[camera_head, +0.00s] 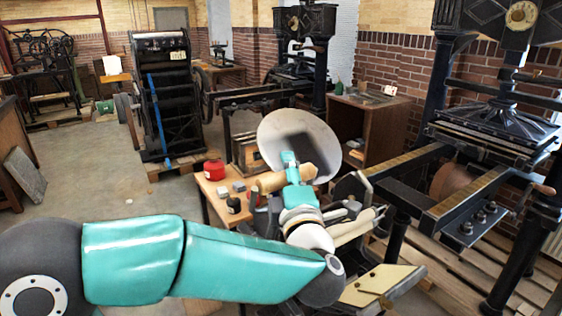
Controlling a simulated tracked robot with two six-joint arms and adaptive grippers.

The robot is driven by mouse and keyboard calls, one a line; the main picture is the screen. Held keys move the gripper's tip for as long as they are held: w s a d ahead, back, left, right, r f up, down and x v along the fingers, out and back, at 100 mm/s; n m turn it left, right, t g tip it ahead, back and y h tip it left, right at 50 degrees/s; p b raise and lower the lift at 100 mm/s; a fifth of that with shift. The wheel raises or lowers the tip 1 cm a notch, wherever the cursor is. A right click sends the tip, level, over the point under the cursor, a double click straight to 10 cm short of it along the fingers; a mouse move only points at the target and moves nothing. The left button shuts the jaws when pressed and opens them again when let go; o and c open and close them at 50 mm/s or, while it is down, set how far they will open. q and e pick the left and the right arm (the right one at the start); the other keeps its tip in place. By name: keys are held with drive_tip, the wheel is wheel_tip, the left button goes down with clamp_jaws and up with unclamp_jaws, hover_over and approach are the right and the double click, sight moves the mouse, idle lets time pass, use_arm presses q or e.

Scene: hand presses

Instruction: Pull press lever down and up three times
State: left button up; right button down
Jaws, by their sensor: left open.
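A small hand press with a round grey ink disc (300,138) stands on the wooden table in the middle. My teal left arm comes in from the left and bends up in front of the press, covering much of its body. My left gripper (362,200) is open beside the press, to the right of my wrist and below the disc. Pale roller-like parts show close to the gripper. I cannot make out the press lever for certain, or whether the gripper touches it. My right gripper is not in view.
A red can (214,168) and a dark ink jar (233,204) stand on the table left of the press. A pale board (383,280) lies below the gripper. A large black iron press (490,140) stands at the right. Open floor (105,190) lies at the left.

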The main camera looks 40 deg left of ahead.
use_arm(q)
drive_tip(key=shift+w+a+r, duration=0.1)
drive_tip(key=shift+w+a, duration=0.25)
drive_tip(key=shift+a, duration=0.05)
